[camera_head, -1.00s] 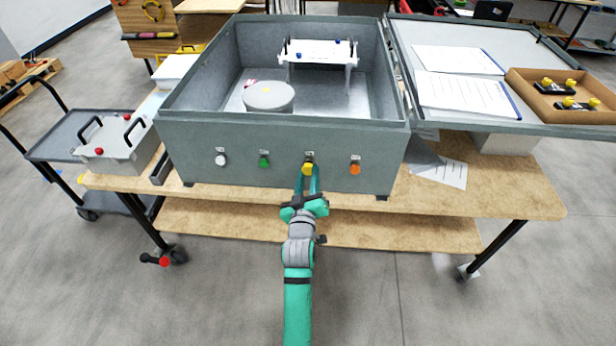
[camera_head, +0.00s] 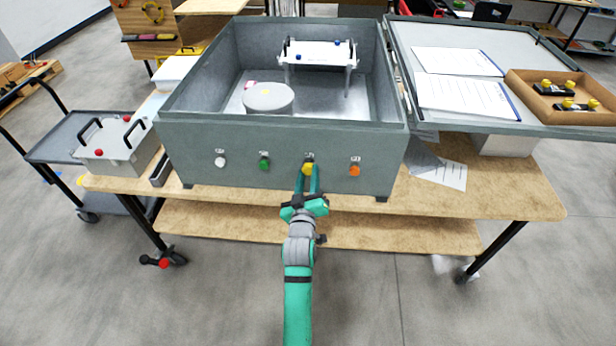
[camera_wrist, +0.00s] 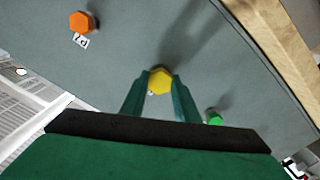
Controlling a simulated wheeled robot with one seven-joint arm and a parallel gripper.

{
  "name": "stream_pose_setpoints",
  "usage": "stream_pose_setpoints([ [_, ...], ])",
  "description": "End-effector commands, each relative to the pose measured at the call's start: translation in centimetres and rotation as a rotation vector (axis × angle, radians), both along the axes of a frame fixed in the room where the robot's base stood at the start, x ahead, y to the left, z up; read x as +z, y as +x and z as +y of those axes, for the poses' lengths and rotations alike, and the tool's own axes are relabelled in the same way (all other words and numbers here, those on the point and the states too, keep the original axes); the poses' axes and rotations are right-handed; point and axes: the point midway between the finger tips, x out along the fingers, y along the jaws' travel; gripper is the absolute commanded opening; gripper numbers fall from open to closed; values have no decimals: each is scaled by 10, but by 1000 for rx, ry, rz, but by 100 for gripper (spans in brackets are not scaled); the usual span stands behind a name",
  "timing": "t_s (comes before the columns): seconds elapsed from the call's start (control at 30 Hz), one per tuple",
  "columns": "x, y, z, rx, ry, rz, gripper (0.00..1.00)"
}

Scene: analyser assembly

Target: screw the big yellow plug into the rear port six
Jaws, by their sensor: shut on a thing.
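The big yellow plug (camera_head: 308,169) is at the outer wall of the grey analyser box (camera_head: 230,143), between the green and orange plugs. It shows as a yellow hexagonal head in the wrist view (camera_wrist: 160,80). My gripper (camera_head: 307,180) is shut on the plug, one finger on each side of its head. The gripper fingers also show in the wrist view (camera_wrist: 160,88). The port behind the plug is hidden by it, so I cannot tell how deep the plug sits. A small label is partly visible above the plug in the head view.
On the same wall are a white plug (camera_head: 220,162), a green plug (camera_head: 264,163) and an orange plug (camera_head: 355,170); the orange one has a label reading P7 (camera_wrist: 81,41) in the wrist view. The box stands on a wooden table (camera_head: 480,185). The open lid (camera_head: 450,110) lies right.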

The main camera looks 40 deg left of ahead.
Motion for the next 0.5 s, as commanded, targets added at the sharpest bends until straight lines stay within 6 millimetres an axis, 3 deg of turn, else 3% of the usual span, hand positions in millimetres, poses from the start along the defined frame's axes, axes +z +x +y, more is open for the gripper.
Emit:
stream_pose_setpoints([
  [0.07, 0, 1, 0, 0, 0, 0, 3],
  [0.1, 0, 1, 0, 0, 0, 0, 18],
  [0.17, 0, 1, 0, 0, 0, 0, 4],
  [0.33, 0, 1, 0, 0, 32, 19, 3],
  [0.5, 0, 0, 1, 0, 182, 111, 3],
])
